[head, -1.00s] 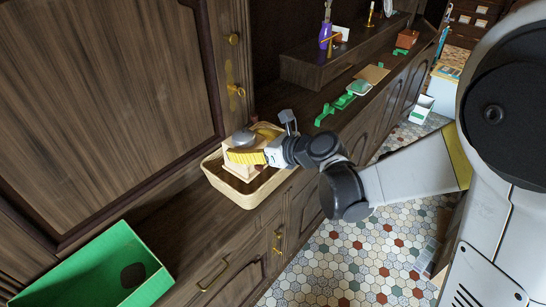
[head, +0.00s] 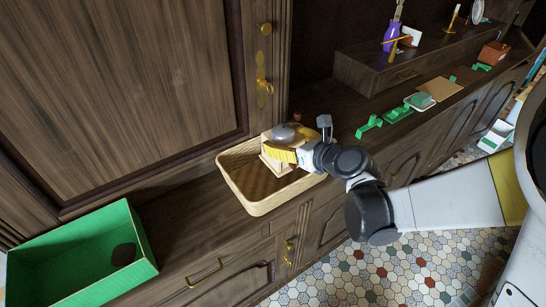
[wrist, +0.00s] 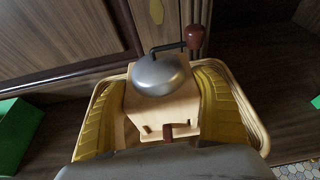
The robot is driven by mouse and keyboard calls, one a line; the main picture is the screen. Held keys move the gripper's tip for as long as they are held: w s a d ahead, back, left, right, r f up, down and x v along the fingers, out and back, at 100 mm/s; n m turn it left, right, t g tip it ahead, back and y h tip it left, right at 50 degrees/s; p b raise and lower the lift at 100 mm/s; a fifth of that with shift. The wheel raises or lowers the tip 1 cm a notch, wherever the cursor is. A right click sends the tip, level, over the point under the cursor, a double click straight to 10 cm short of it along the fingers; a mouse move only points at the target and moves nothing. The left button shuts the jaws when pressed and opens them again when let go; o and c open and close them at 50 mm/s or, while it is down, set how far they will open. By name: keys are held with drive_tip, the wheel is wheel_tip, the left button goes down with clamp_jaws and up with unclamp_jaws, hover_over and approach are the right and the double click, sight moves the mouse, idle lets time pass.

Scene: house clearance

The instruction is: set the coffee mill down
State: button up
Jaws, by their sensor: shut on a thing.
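The coffee mill has a pale wooden box body (wrist: 160,113), a grey metal dome and a crank with a dark red knob. In the wrist view it stands between the two yellow fingers of my gripper (wrist: 160,105), which are shut on its sides. In the head view the mill (head: 272,165) is at the right end of a wicker basket (head: 262,208), within its rim. My gripper (head: 283,150) reaches it from the right. Whether the mill's base touches the basket floor is hidden.
The basket stands on a dark wooden sideboard (head: 185,225), and its left part is empty. A green box (head: 85,255) with a dark item inside is at the lower left. Green pieces (head: 370,126) and a brown board (head: 440,89) lie further right. A cabinet door (head: 110,90) rises behind.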

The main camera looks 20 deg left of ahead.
drive_tip(key=a+f, duration=0.1)
drive_tip(key=w+a, duration=0.1)
drive_tip(key=a+f+b, duration=0.1)
drive_tip(key=a, duration=0.1)
drive_tip(key=shift+w+f, duration=0.3)
wheel_tip(320, 180, down, 4)
drive_tip(key=shift+f+b, duration=0.1)
drive_tip(key=shift+b, duration=1.05)
drive_tip(key=o, duration=1.4)
